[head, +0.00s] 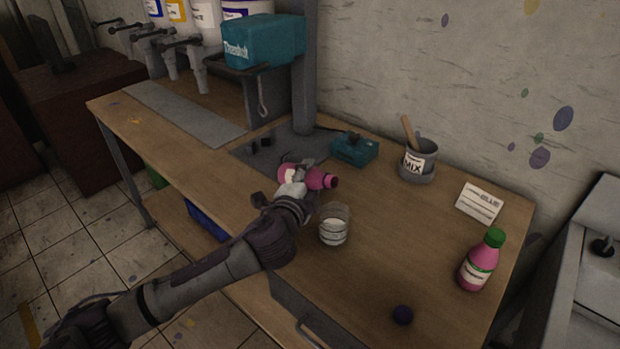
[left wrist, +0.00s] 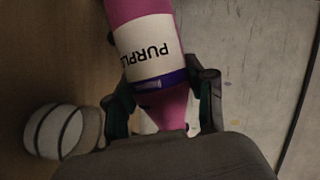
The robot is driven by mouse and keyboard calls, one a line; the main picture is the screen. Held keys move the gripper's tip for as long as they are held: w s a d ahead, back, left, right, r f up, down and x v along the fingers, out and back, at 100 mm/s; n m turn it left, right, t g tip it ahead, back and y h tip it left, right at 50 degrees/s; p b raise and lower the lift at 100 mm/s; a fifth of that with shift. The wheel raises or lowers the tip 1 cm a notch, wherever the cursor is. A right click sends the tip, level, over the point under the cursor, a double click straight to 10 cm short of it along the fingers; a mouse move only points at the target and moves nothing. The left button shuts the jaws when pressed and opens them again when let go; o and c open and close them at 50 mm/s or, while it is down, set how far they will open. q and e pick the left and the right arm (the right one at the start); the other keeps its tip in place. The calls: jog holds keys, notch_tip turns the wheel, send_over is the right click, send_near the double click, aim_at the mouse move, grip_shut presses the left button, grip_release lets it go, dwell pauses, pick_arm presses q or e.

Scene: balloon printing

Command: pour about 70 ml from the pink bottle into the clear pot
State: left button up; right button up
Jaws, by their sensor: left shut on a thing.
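The pink bottle (head: 318,179) is gripped by my left gripper (head: 292,183) and lies tipped nearly level, its dark mouth to the right. The left wrist view shows its white label reading "PURPL…" (left wrist: 150,48) between the fingers (left wrist: 162,105). The clear pot (head: 333,232) stands upright on the table, below and in front of the bottle in the head view; it also shows in the left wrist view (left wrist: 52,130). It has dark ring lines. I see no stream, and the liquid level is unclear. My right gripper is not in view.
A second pink bottle (head: 477,266) with a green cap stands at right near a "BLUE" card (head: 480,203). A dark ball (head: 402,315) lies at the front. A MIX cup (head: 417,160) and teal box (head: 354,149) stand behind. The table (head: 390,240) is clear between them.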

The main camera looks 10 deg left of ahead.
pick_arm(q)
jog(key=shift+f+m+t+b, duration=0.3)
jog(key=shift+f+m+b, duration=0.3)
jog(key=shift+m+b, duration=0.15)
dwell(0.7)
jog(key=shift+f, duration=0.15)
jog(key=shift+m+b, duration=0.25)
jog(key=shift+b, duration=0.05)
jog(key=shift+f+m+t, duration=0.3)
jog(key=shift+f+m, duration=0.05)
jog(key=shift+m, duration=0.05)
dwell(2.2)
jog(key=r+n+p, duration=0.1)
jog(key=p, duration=0.2)
jog(key=shift+r, duration=0.3)
jog(key=shift+r+n+g+p, duration=0.1)
jog(key=shift+n+g+p, duration=0.3)
jog(key=shift+n, duration=0.1)
